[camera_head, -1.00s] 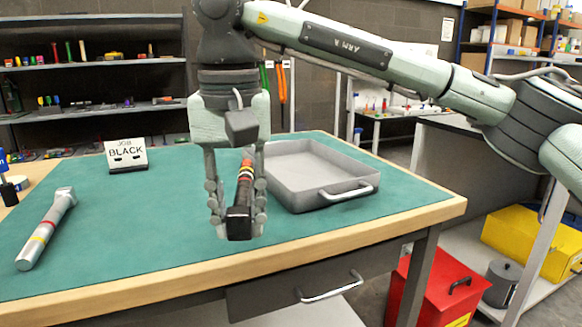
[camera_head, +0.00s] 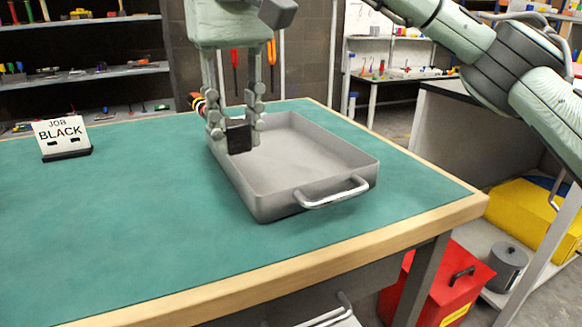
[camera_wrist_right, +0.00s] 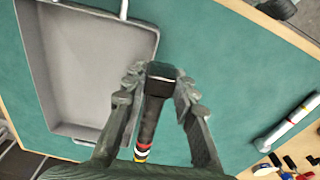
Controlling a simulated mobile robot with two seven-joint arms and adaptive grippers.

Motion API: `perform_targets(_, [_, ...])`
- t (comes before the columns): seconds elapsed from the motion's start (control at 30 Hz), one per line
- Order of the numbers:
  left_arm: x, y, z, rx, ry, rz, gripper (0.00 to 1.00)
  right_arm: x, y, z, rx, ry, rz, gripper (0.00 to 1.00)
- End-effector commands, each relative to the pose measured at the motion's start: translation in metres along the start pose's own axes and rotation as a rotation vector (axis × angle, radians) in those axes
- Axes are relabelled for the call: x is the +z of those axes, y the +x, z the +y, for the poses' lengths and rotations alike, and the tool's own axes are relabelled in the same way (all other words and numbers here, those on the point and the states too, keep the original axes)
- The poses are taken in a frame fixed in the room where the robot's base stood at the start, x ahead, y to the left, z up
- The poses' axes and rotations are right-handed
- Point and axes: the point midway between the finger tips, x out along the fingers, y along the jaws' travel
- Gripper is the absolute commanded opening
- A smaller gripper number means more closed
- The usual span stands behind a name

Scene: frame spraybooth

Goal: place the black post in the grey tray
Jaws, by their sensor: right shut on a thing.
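The black post (camera_head: 239,137) is held by my right gripper (camera_head: 234,127), whose fingers are shut around it. Its square black end faces the head camera, and its coloured bands show at the left behind the fingers. The grey tray (camera_head: 262,207) lies on the green mat with a handle facing front. In the head view the gripper and post overlap the tray's left wall and back left inside. In the right wrist view the post (camera_wrist_right: 151,115) appears over the mat, beside the tray (camera_wrist_right: 78,131). The tray looks empty where visible. My left gripper is out of view.
A sign reading "JOB BLACK" (camera_head: 62,137) stands on the mat (camera_head: 130,220) at the left. A silver post with coloured bands (camera_wrist_right: 290,122) lies on the mat in the right wrist view. The mat's front left is clear.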

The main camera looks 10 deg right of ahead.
Motion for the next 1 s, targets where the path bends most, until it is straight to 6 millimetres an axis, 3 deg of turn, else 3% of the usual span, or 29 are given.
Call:
perform_targets(0.2, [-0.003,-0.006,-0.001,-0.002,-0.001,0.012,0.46,0.009,0.031,0.053,-0.001,0.007,-0.002,0.00])
perform_targets(0.4, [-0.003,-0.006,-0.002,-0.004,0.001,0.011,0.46,0.015,0.051,0.086,0.000,0.005,0.000,0.00])
perform_targets(0.63, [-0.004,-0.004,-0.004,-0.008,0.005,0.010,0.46,0.017,0.063,0.095,0.000,0.002,0.000,0.00])
perform_targets(0.87, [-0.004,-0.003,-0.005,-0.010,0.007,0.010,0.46,0.018,0.094,0.095,-0.001,0.003,0.000,0.00])
perform_targets(1.0, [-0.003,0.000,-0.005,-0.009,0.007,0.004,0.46,0.018,0.096,0.095,-0.001,0.004,0.002,0.00])
